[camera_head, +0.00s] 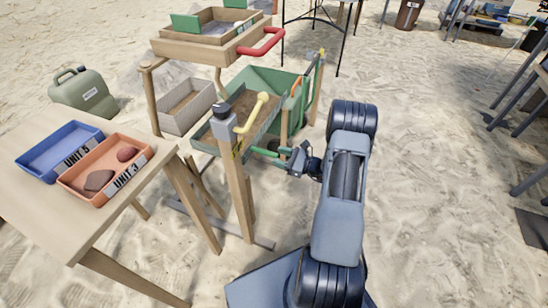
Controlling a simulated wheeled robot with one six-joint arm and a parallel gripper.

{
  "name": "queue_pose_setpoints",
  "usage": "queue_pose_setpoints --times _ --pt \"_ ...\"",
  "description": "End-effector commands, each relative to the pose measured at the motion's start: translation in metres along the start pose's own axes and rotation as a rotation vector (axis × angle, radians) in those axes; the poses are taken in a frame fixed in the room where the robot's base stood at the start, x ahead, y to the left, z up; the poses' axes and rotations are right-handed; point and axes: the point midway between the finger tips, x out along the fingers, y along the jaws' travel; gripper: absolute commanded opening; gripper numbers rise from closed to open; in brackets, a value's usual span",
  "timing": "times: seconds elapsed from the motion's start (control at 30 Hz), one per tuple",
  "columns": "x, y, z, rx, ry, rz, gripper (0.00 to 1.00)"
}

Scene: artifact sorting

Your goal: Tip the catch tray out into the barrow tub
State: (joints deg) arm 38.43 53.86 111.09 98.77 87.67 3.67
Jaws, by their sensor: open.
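The catch tray appears to be the soil-filled tray (262,106) below the raised sieve, partly hidden by a post. A green handle (265,152) sticks out at its near side. A green sloping tub (270,82), which looks like the barrow tub, is right behind it; its lower part is hidden. My gripper (290,158) is open, just right of the green handle, with its jaws toward it. I cannot tell whether they touch or surround the handle.
A post with a yellow handle (252,112) stands left of my gripper. The sieve (205,45) has a red handle (262,44). A pale box (187,105) stands behind. Blue (40,160) and orange (140,160) trays are on the left table.

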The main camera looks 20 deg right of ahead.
Motion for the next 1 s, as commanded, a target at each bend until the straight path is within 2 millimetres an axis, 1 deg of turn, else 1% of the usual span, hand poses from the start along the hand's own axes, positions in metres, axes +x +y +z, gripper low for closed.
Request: queue_pose_setpoints --times 0.03,0.1,0.23,0.4,0.63,0.67,1.0 --pt "0.007 0.001 -0.001 -0.001 -0.001 0.003 0.48" --pt "0.014 0.000 -0.001 -0.002 -0.001 0.003 0.48" --pt "0.023 0.000 0.000 -0.002 0.000 0.001 0.48" --pt "0.027 0.000 0.000 -0.002 0.000 0.001 0.48" --pt "0.028 0.000 0.000 -0.001 0.000 0.000 0.48" --pt "0.028 0.000 0.000 -0.001 0.000 0.001 0.47" --pt "0.027 0.000 0.000 -0.001 0.000 0.001 0.14"
